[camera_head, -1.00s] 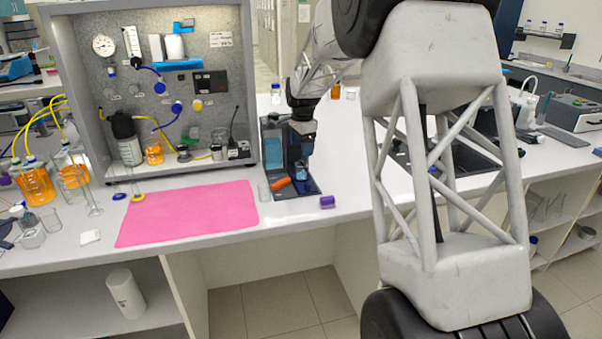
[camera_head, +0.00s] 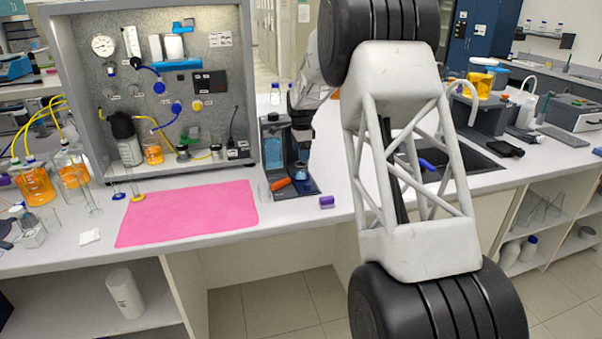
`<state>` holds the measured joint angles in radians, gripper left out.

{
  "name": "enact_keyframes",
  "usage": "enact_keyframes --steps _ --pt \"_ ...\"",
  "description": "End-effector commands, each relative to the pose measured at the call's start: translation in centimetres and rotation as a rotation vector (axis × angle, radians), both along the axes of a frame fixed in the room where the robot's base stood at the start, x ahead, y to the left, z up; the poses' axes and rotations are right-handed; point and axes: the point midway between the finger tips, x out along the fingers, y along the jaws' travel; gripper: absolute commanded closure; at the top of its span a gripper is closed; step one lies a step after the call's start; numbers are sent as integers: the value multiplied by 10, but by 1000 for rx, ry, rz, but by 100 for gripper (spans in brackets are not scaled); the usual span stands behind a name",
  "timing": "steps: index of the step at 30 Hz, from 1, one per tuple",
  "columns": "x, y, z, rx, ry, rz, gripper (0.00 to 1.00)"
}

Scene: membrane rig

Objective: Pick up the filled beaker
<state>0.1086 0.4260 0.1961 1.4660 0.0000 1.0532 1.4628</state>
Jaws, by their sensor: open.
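A small clear beaker (camera_head: 300,171), with what looks like pale bluish liquid, stands on the base of a dark dispenser (camera_head: 273,150) with a blue tank. The dispenser's column and the small size blur its outline. My gripper (camera_head: 303,118) is at the end of my arm, just above and beside the dispenser's upper right. It is open, and I see nothing held in it. Its fingertips are small and dark against the dispenser, so their exact gap from the beaker cannot be told.
An orange handle (camera_head: 280,183) sticks out at the dispenser's front left. A pink mat (camera_head: 188,213) lies left.

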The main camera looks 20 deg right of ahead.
Motion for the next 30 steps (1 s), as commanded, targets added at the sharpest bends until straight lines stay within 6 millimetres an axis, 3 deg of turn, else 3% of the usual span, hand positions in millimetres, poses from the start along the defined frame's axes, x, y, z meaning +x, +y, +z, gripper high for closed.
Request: enact_keyframes --steps 8,22,30 --pt "0 0 -21 0 1 0 25" --pt "0 0 -27 0 1 0 25" --pt "2 0 -54 0 3 0 25"
